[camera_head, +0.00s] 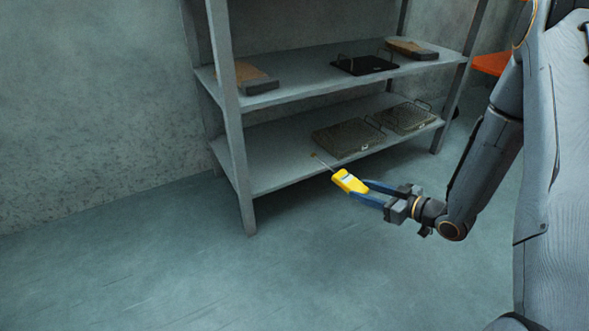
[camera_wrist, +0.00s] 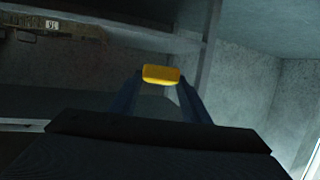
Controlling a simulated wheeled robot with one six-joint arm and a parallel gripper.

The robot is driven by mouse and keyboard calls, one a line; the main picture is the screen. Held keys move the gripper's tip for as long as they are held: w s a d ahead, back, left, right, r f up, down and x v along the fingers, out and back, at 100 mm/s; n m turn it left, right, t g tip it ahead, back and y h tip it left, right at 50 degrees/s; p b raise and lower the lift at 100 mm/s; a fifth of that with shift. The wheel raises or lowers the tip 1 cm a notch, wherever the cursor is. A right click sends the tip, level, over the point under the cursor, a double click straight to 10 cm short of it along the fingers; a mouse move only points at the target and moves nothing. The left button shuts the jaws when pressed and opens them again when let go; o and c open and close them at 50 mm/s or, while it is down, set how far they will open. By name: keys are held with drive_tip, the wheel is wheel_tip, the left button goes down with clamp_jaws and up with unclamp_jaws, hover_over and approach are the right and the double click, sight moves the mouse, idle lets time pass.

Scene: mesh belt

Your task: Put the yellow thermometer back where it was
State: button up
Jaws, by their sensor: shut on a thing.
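The yellow thermometer (camera_head: 350,182) has a small pale display and a thin metal probe pointing up and left. My gripper (camera_head: 362,188) is shut on its body and holds it in front of the shelf unit, by the lower shelf's front edge in the head view. In the wrist view the yellow end of the thermometer (camera_wrist: 161,75) shows between the two fingertips (camera_wrist: 160,82). The probe is hidden in the wrist view.
The grey lower shelf (camera_head: 262,175) holds two dark mesh items (camera_head: 347,137). The upper shelf (camera_head: 300,88) holds a black tray (camera_head: 365,65) and two brown-and-dark blocks (camera_head: 252,78). A shelf post (camera_head: 236,150) stands at the left. Lower shelf's left part is mostly clear.

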sight(341, 170)
drive_tip(key=shift+m+h, duration=0.7)
drive_tip(key=shift+h, duration=0.2)
drive_tip(key=w+a, duration=0.2)
drive_tip(key=w, duration=0.1)
drive_tip(key=w+a, duration=0.3)
drive_tip(key=w, duration=0.1)
drive_tip(key=w+a, duration=0.3)
drive_tip(key=w, duration=0.1)
drive_tip(key=shift+a+f+b, duration=0.25)
drive_tip(key=shift+f+b, duration=0.05)
drive_tip(key=shift+f, duration=0.05)
drive_tip(key=w+a+m+h, duration=0.1)
drive_tip(key=w+a+h, duration=0.1)
drive_tip(key=w+a, duration=0.55)
wheel_tip(341, 170, down, 9)
drive_tip(key=s+a+b, duration=0.1)
drive_tip(key=a+b, duration=0.1)
drive_tip(key=b, duration=0.3)
drive_tip(key=shift+s+t, duration=0.3)
drive_tip(key=shift+s, duration=0.1)
drive_tip(key=o, duration=1.1)
drive_tip(key=shift+f, duration=0.1)
